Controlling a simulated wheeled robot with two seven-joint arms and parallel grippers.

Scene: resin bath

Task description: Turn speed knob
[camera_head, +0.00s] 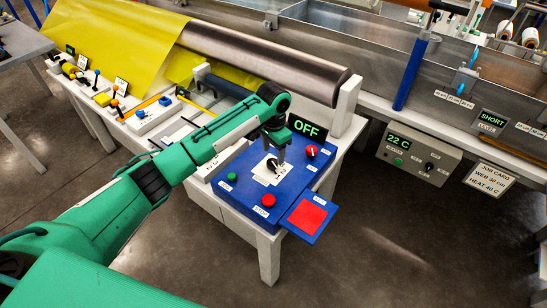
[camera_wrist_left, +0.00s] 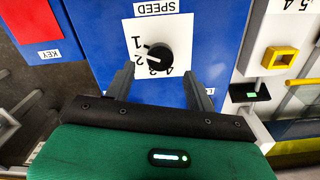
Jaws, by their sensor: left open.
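The speed knob (camera_wrist_left: 159,52) is a round black knob on a white square plate marked SPEED, with numbers around it. In the left wrist view it appears upside down, its light mark on the side of the 1 and 2. In the head view the knob (camera_head: 271,165) sits on the blue control panel (camera_head: 247,188), partly covered by my gripper. My left gripper (camera_head: 275,153) is open over the knob plate. In the left wrist view its two fingers (camera_wrist_left: 161,88) stand apart, with the knob between and ahead of them. I cannot tell whether they touch it. My right gripper is out of view.
The panel carries a display (camera_head: 307,129) reading OFF, a red knob (camera_head: 312,151), a red button (camera_head: 268,200), a green button (camera_head: 231,177) and a red key pad (camera_head: 307,216). A dark roller (camera_head: 260,60) with yellow film lies behind. A grey 22 C box (camera_head: 418,154) is at right.

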